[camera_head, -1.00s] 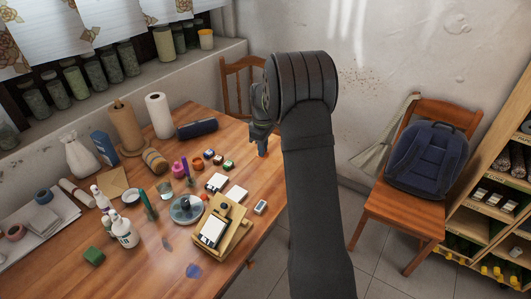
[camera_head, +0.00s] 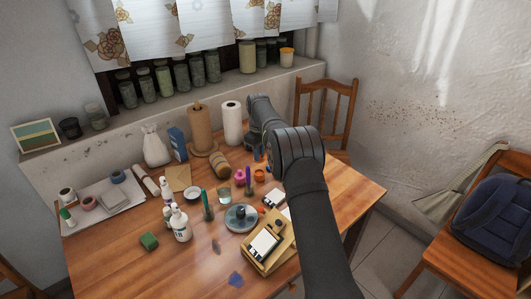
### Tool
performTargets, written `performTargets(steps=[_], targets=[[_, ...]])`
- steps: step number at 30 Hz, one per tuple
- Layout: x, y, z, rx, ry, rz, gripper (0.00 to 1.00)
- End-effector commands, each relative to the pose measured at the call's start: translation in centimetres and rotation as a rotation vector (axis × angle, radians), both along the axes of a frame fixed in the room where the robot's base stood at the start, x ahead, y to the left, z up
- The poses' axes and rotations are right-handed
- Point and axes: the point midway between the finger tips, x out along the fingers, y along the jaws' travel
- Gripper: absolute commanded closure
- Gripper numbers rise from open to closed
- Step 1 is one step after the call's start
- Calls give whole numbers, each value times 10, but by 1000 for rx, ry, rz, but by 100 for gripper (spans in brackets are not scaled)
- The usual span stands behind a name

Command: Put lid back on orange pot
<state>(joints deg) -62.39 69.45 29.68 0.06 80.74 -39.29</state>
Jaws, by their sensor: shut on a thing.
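The small orange pot (camera_head: 259,175) stands on the wooden table, just right of a pink pot (camera_head: 240,177). Its top looks open, though it is small in the picture. My gripper (camera_head: 258,155) is beyond the orange pot, slightly above it in the picture, and partly hidden by my arm. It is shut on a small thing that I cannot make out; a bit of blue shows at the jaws. I cannot clearly pick out the orange pot's lid in view.
A round grey disc with a dark knob (camera_head: 241,217), a tan box (camera_head: 270,246) and a white bottle (camera_head: 181,224) stand nearer. Paper rolls (camera_head: 232,124) stand behind. Chairs stand behind (camera_head: 326,110) and at right (camera_head: 470,238).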

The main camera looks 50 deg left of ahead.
Motion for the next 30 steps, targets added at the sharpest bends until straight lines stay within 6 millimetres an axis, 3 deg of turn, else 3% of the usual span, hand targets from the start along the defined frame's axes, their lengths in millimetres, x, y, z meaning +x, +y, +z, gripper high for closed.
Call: performTargets(steps=[15,30], targets=[[0,-1,-48,-2,2,1,100],[0,-1,-56,-1,1,1,100]])
